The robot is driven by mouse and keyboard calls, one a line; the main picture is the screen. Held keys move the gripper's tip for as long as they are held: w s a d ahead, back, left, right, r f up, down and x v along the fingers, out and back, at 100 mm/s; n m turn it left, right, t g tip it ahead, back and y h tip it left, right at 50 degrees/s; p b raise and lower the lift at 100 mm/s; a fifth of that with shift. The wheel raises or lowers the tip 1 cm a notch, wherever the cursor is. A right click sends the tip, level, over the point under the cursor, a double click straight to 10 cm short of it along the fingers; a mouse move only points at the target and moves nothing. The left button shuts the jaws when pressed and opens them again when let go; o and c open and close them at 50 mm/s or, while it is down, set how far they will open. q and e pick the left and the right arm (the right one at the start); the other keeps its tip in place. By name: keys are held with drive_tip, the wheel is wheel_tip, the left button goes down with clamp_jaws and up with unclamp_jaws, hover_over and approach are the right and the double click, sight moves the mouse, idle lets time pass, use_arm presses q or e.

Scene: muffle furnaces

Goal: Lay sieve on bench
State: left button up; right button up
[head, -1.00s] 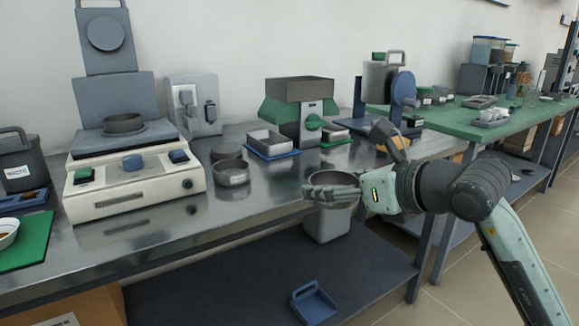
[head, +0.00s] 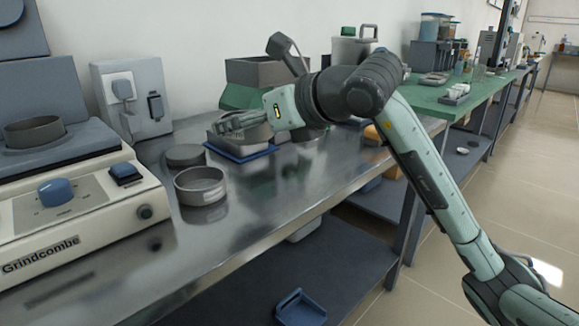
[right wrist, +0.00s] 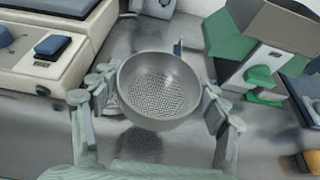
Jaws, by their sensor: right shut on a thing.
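The sieve (right wrist: 157,92) is a round grey metal bowl shape with a mesh bottom. It fills the middle of the right wrist view, between the fingers of my right gripper (head: 240,122). The gripper is shut on it. In the head view the fingers are over the steel bench (head: 258,196), in front of the hopper machine; the sieve is hard to make out there behind the fingers. The bench (right wrist: 275,140) shows below the sieve in the right wrist view; I cannot tell how large the gap is. My left gripper is not in view.
A grey ring-shaped pan (head: 201,186) and a dark round lid (head: 186,156) stand left of my gripper. A cream machine (head: 85,215) stands further left. A blue mat (head: 222,151) lies close to the gripper. The bench's front right part is clear.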

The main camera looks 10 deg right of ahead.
hover_over(296, 174)
wheel_tip(296, 174, down, 6)
drive_tip(key=shift+s+f+b, duration=0.1)
drive_tip(key=shift+b, duration=0.2)
wheel_tip(296, 174, down, 4)
drive_tip(key=shift+r, duration=0.1)
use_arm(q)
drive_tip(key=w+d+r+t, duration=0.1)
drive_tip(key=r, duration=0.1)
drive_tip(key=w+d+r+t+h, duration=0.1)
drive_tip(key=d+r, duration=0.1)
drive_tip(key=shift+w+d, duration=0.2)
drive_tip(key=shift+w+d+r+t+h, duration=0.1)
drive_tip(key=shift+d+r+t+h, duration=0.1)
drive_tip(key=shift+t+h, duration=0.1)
use_arm(e)
drive_tip(key=shift+b, duration=0.3)
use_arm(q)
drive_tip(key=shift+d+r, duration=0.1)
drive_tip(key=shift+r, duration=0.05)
use_arm(e)
drive_tip(key=o, duration=1.7)
